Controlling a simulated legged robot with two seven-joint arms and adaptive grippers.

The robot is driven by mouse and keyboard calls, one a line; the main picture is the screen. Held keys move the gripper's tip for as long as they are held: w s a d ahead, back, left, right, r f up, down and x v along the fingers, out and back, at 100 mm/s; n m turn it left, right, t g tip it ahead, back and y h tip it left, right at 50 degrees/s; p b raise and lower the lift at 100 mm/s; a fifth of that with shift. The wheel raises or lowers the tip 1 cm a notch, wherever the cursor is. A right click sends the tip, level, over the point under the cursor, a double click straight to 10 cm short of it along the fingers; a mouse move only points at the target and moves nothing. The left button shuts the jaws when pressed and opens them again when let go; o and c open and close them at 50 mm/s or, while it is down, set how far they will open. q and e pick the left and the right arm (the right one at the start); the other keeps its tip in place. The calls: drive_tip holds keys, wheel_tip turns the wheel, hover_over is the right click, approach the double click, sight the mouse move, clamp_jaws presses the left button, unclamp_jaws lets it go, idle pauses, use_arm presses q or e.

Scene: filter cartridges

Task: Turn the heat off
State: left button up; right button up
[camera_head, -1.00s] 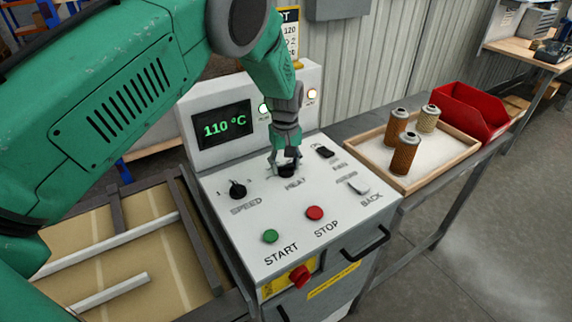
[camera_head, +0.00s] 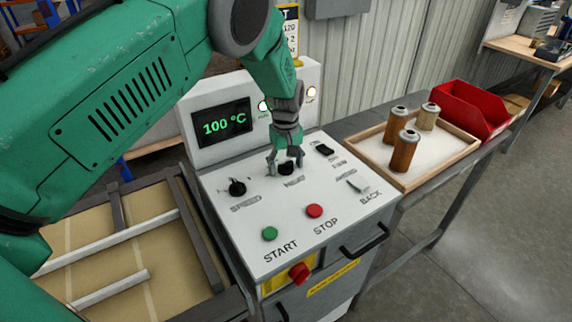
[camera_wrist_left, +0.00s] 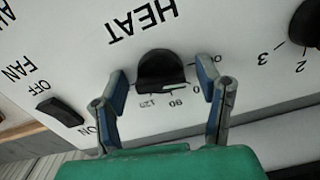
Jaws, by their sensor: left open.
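The black heat knob (camera_wrist_left: 162,70) sits on the white control panel (camera_head: 225,205) under the word HEAT in the left wrist view. Its pale pointer line lies near the dial marks by 90. My left gripper (camera_head: 285,167) is over the knob in the head view. In the left wrist view its fingers (camera_wrist_left: 164,92) stand open on either side of the knob, with gaps visible. The display (camera_head: 222,124) reads 100 °C in green. My right gripper is not in view.
The speed knob (camera_head: 237,187), green START button (camera_head: 270,234), red STOP button (camera_head: 314,211) and fan switch (camera_head: 324,149) share the panel. A wooden tray (camera_head: 448,158) with brown cartridges (camera_head: 404,152) and a red bin (camera_head: 470,108) stand to the right.

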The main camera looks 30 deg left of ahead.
sight(286, 162)
use_arm(q)
wheel_tip(286, 162, up, 12)
idle(0.5)
drive_tip(key=shift+f, duration=0.15)
